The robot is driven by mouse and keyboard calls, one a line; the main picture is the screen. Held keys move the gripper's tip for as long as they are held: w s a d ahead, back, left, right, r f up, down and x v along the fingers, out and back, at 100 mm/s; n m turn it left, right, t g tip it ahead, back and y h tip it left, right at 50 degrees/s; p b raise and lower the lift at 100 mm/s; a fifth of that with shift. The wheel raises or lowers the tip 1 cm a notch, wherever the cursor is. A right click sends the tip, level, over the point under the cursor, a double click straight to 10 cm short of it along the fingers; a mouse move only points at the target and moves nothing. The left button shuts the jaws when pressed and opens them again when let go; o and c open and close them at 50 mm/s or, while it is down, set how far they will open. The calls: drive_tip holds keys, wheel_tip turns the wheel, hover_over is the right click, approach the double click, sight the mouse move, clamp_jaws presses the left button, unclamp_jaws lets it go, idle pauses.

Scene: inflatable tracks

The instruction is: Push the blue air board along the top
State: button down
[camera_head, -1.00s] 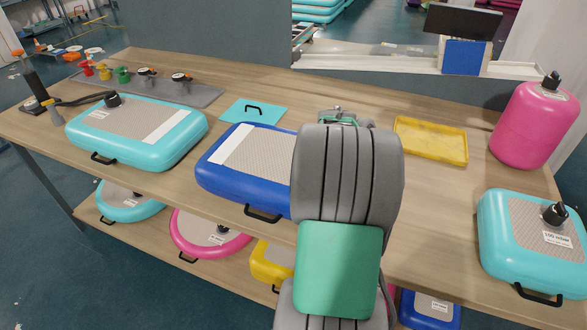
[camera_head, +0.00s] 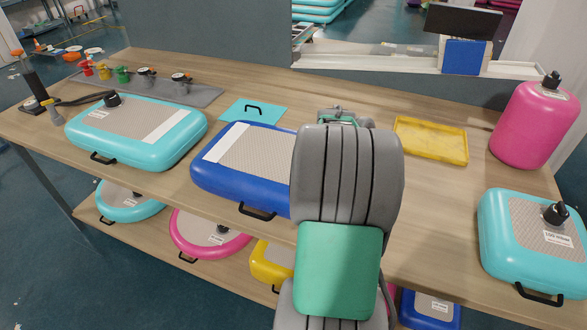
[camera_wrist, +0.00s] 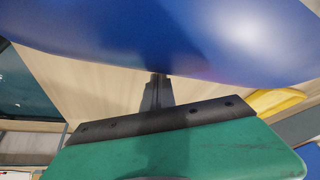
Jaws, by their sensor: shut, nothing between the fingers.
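The blue air board (camera_head: 240,165) lies flat on the wooden table top, with a grey textured panel, a white strip and a black handle at its front edge. Its right end is hidden behind my arm in the head view. In the wrist view its smooth blue side (camera_wrist: 160,35) fills the upper part. My gripper (camera_wrist: 158,90) shows there as dark shut fingers, empty, with the tips at or very close to the blue side; I cannot tell if they touch. In the head view my arm hides the gripper.
A turquoise board (camera_head: 140,130) lies to the left on the table, with a narrow gap to the blue one. A flat turquoise sheet (camera_head: 252,111) lies behind. A yellow tray (camera_head: 431,140), a pink inflatable (camera_head: 535,122) and another turquoise board (camera_head: 525,245) stand to the right. A lower shelf holds more boards.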

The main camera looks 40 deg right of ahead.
drive_tip(key=shift+s+d, duration=0.35)
drive_tip(key=shift+s, duration=0.4)
wheel_tip(320, 180, up, 10)
drive_tip(key=p, duration=0.6)
drive_tip(key=w+a+n, duration=0.1)
drive_tip(key=w+a, duration=0.1)
drive_tip(key=w+a+r+n+t, duration=0.1)
drive_tip(key=w+a+n, duration=0.1)
drive_tip(key=w, duration=0.1)
drive_tip(key=w+a+n+t, duration=0.1)
drive_tip(key=w+a+n, duration=0.1)
drive_tip(key=w+a, duration=0.1)
drive_tip(key=shift+a+r, duration=0.1)
drive_tip(key=shift+r, duration=0.3)
drive_tip(key=w+a+n, duration=0.2)
drive_tip(key=a, duration=0.2)
drive_tip(key=w+a+r+n+t, duration=0.1)
drive_tip(key=w+a+n, duration=0.1)
drive_tip(key=a, duration=0.3)
drive_tip(key=w+a+n+t+y, duration=0.1)
drive_tip(key=w+a+n, duration=0.1)
drive_tip(key=a+n, duration=0.1)
drive_tip(key=shift+w+a+r, duration=0.25)
drive_tip(key=shift+a, duration=0.4)
drive_tip(key=s+a+n+t+y, duration=0.2)
drive_tip(key=a+n, duration=1.1)
drive_tip(key=a, duration=0.9)
drive_tip(key=shift+a+f+y, duration=0.2)
drive_tip(key=shift+a+y, duration=0.1)
drive_tip(key=shift+y, duration=0.4)
